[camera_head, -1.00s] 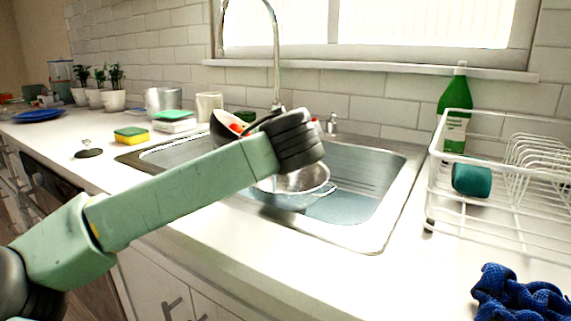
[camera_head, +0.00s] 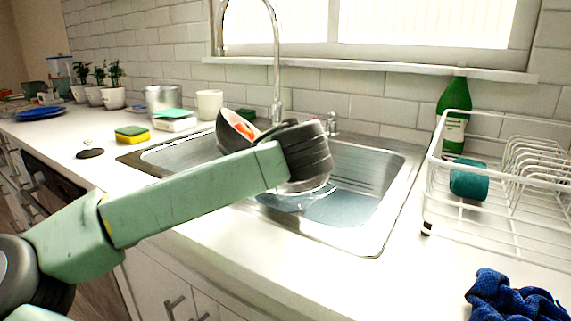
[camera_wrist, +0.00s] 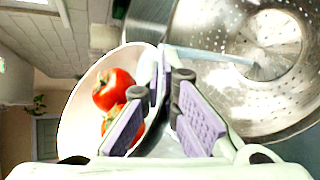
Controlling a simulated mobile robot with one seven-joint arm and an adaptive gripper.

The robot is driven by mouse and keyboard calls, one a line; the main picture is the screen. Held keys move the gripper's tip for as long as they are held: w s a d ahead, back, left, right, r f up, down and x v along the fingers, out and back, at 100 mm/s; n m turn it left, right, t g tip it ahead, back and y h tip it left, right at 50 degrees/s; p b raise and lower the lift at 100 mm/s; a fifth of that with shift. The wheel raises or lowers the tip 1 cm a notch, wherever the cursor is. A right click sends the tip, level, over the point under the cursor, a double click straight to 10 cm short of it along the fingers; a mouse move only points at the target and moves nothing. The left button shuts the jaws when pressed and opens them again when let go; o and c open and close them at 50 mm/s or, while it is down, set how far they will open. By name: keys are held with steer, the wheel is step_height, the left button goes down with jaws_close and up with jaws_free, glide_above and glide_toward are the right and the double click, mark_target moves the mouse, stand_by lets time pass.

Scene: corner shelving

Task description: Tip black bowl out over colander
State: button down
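The black bowl (camera_head: 228,134) has a pale inside and is tilted above the left part of the sink. In the wrist view the bowl (camera_wrist: 80,125) lies to the left, with two red tomatoes (camera_wrist: 113,88) inside. My gripper (camera_wrist: 167,76) has its fingertips closed on the bowl's rim. In the head view my wrist hides the fingers. The metal colander (camera_wrist: 265,85) is at the right of the wrist view, apart from the bowl, and I see no food in its visible part. In the head view my wrist mostly covers the colander (camera_head: 292,201) in the sink.
The sink (camera_head: 368,212) has a tall faucet (camera_head: 277,60) behind my wrist. A white dish rack (camera_head: 480,215) with a teal cup (camera_head: 468,180) stands at the right, a green bottle (camera_head: 453,110) behind it. Sponges (camera_head: 131,134) and a white cup (camera_head: 209,104) are left of the sink.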

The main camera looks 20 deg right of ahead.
steer(key=shift+d+f+m+p, duration=0.15)
steer(key=shift+f+m+p, duration=0.15)
steer(key=shift+p, duration=0.35)
steer(key=shift+d+r+m+y+p, duration=0.2)
steer(key=shift+m+y+p, duration=0.6)
steer(key=shift+p, duration=1.95)
steer(key=shift+r+p, duration=0.15)
steer(key=shift+p, duration=0.25)
steer(key=shift+m+t+p, duration=0.3)
steer(key=shift+p, duration=0.3)
steer(key=m+b, duration=0.1)
steer(key=d+m+y+b, duration=0.1)
steer(key=m+t, duration=0.1)
steer(key=shift+s+d+m+y+b, duration=0.2)
steer(key=shift+d+m+y+b, duration=0.05)
steer(key=shift+m+y+b, duration=0.15)
